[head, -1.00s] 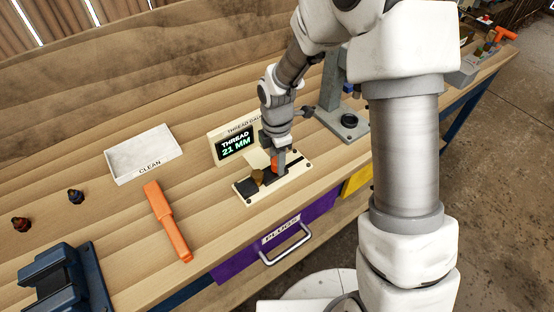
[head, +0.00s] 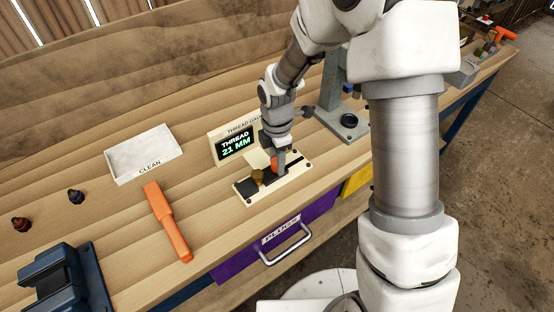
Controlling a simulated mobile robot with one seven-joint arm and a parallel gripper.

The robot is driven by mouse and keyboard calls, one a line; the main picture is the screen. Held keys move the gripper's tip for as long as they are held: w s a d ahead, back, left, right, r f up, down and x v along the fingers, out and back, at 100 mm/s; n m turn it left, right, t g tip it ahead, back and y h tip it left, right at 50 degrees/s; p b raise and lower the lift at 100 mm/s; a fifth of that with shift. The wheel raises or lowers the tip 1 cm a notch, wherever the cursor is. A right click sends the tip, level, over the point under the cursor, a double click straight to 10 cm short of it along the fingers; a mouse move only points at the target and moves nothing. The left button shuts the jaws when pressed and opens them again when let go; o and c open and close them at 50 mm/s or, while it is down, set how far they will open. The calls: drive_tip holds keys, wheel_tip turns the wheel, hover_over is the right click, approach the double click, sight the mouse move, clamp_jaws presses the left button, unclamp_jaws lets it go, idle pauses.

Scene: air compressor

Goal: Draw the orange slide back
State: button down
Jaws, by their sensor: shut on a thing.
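The orange slide (head: 274,162) stands on the cream base of the thread gauge (head: 298,167), mostly hidden by my gripper (head: 281,168). My gripper points down and is shut on the slide. A small brown plug (head: 257,177) sits on the dark track of the gauge, just left of the slide. The gauge's display (head: 237,146) behind it reads "THREAD 21 MM". The gripper's far finger and its exact contact with the slide are hidden.
A white tray marked CLEAN (head: 146,156), an orange tool (head: 167,222), two small dark plugs (head: 76,196) and a blue vise (head: 58,275) lie to the left. A grey stand (head: 341,118) rises close to the right. A purple PLUGS drawer (head: 275,244) is below.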

drive_tip(key=shift+w+d, duration=0.6)
drive_tip(key=shift+d, duration=0.3)
drive_tip(key=shift+w+d, duration=0.6)
drive_tip(key=shift+d, duration=0.25)
drive_tip(key=shift+c, duration=2.2)
unclamp_jaws()
drive_tip(key=shift+d, duration=0.1)
wheel_tip(320, 180, up, 18)
drive_tip(key=p, duration=0.1)
drive_tip(key=shift+f, duration=0.25)
